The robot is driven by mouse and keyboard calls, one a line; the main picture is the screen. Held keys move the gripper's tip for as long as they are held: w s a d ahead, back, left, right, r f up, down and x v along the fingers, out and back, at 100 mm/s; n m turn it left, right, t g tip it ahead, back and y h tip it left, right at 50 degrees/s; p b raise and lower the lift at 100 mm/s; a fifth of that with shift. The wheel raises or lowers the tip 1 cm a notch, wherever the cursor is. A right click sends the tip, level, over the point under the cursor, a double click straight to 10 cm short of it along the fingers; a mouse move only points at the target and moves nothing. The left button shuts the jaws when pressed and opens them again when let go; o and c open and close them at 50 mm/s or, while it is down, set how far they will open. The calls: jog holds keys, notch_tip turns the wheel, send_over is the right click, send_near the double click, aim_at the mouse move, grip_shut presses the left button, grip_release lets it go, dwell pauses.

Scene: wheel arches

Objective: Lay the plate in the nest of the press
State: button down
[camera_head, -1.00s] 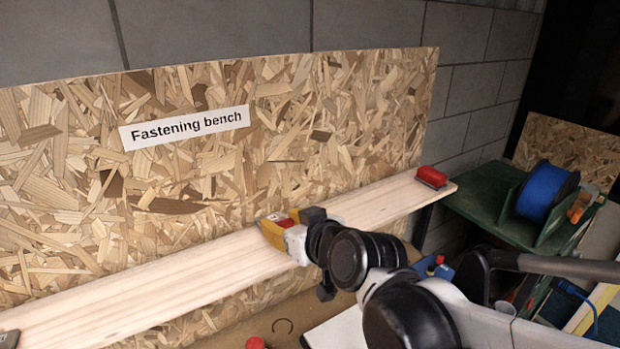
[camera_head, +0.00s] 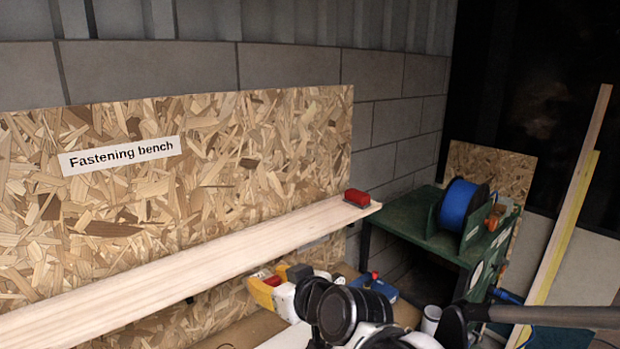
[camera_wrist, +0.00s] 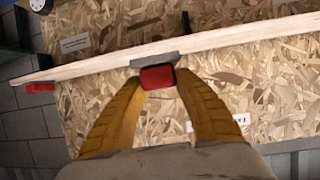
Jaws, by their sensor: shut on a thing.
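My gripper (camera_head: 271,283) has yellow fingers closed on a red block, in front of and below the shelf's edge in the head view. In the wrist view the red block (camera_wrist: 157,78) sits between the fingertips, with a flat grey plate (camera_wrist: 153,60) against its far side. The plate is hidden from the head view by the fingers. I cannot make out a press or its nest in either view. A blue thing with a red knob (camera_head: 376,288) stands on the bench just right of my gripper; I cannot tell what it is.
A long wooden shelf (camera_head: 190,268) runs along the chipboard panel, with another red block (camera_head: 357,197) at its right end. A green stand (camera_head: 408,222) holds a blue spool (camera_head: 458,205). A white cup (camera_head: 431,318) and leaning timber (camera_head: 566,215) are at right.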

jog(key=w+d+f+m+t+h+b, duration=0.1)
jog(key=d+f+m+h+b, duration=0.1)
jog(key=d+f+b, duration=0.5)
jog(key=w+d+f+m+t+h+b, duration=0.1)
jog(key=d+f+b, duration=0.7)
jog(key=d+f, duration=0.9)
jog(key=d, duration=0.3)
jog(key=shift+w+d+m+h+b, duration=0.2)
jog(key=shift+w+m+h+b, duration=0.1)
jog(key=shift+w+m+h, duration=0.1)
jog(key=shift+f, duration=0.1)
